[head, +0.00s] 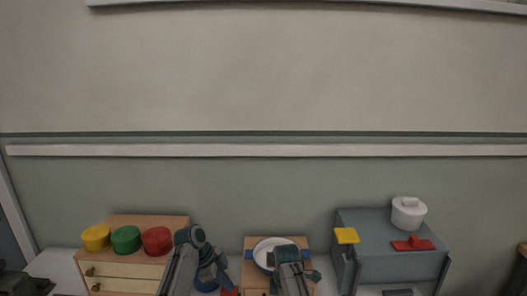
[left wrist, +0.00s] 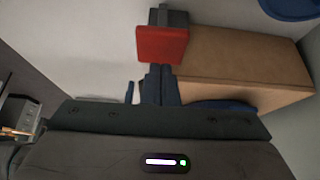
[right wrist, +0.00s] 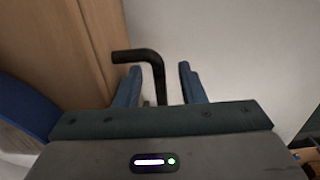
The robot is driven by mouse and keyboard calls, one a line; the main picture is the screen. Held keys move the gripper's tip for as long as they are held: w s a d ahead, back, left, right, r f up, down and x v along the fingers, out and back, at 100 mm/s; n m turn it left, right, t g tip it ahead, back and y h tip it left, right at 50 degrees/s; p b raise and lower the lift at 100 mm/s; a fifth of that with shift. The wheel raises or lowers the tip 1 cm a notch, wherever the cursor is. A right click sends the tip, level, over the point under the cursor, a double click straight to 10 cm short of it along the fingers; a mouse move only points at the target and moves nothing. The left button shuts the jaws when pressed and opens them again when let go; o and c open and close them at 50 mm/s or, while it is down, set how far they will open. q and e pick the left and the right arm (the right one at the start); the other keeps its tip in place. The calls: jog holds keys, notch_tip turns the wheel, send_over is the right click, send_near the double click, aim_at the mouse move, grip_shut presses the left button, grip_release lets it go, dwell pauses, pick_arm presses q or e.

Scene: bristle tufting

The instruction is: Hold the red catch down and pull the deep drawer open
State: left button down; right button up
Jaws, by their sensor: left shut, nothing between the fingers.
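A red catch plate (left wrist: 162,45) on a dark block shows in the left wrist view, just beyond the fingertips. A red piece (head: 230,292) also shows at the head view's bottom edge. My left gripper (left wrist: 159,72) is shut and empty, its tips close to the red plate; I cannot tell whether they touch. The wooden box (left wrist: 245,68) stands beside it. My right gripper (right wrist: 160,80) is open, with a black bent handle (right wrist: 150,62) reaching between its fingers, apparently not clamped. The drawer front is mostly hidden in the head view by my arms.
A wooden drawer cabinet (head: 130,271) with yellow, green and red round items stands at left. A white plate (head: 262,246) lies on the middle box.

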pick_arm(q)
jog(key=shift+f, duration=0.45)
jog(key=shift+f, duration=0.85)
pick_arm(e)
grip_shut()
